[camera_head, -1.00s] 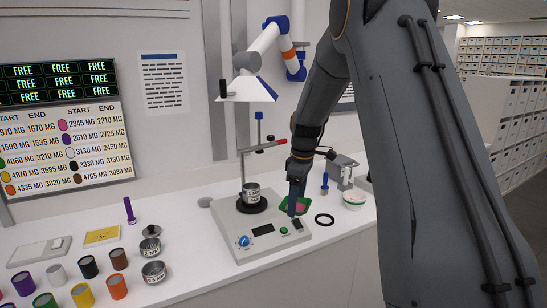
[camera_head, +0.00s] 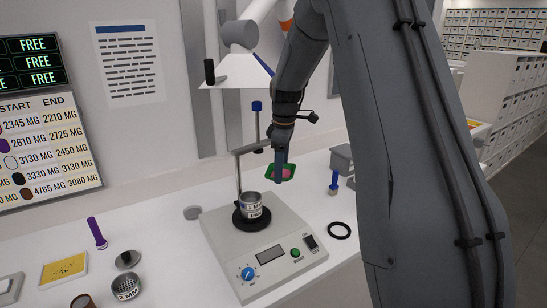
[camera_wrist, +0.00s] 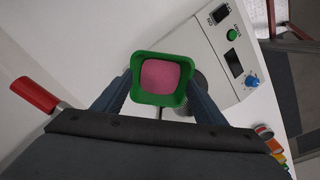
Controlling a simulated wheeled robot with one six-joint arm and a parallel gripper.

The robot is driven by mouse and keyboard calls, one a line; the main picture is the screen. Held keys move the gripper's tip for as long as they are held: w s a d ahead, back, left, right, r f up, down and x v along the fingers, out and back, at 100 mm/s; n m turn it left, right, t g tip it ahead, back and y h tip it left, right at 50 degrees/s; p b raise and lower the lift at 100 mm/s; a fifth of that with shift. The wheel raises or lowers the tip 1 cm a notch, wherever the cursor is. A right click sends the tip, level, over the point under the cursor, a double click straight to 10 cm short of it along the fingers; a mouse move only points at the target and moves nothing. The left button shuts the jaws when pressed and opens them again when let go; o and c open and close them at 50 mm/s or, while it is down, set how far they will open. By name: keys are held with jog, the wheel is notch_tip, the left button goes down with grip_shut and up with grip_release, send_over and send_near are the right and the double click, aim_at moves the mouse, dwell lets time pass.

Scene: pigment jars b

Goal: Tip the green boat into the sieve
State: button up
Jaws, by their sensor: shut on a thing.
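The green boat (camera_head: 291,167) is a small tray with pink powder in it. In the wrist view the green boat (camera_wrist: 160,56) sits between the two fingers of my gripper (camera_wrist: 158,92), which is shut on it; its open top faces the camera. In the head view my gripper (camera_head: 279,178) is behind the right part of the shaker, and my arm hides part of the boat. The sieve (camera_head: 251,199), a metal cup marked 1 MM, stands on a lower pan on the shaker's black plate, left of the boat and nearer the camera.
The shaker (camera_head: 270,257) has a post and arm beside the sieve. A black ring (camera_head: 340,230) and a blue-handled tool (camera_head: 334,183) lie right of it. Another sieve (camera_head: 125,288), a round lid (camera_head: 128,259), a purple tool (camera_head: 97,233) and a yellow tray (camera_head: 63,270) are left.

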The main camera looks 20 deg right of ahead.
jog(key=shift+w, duration=0.4)
jog(key=shift+s, duration=0.1)
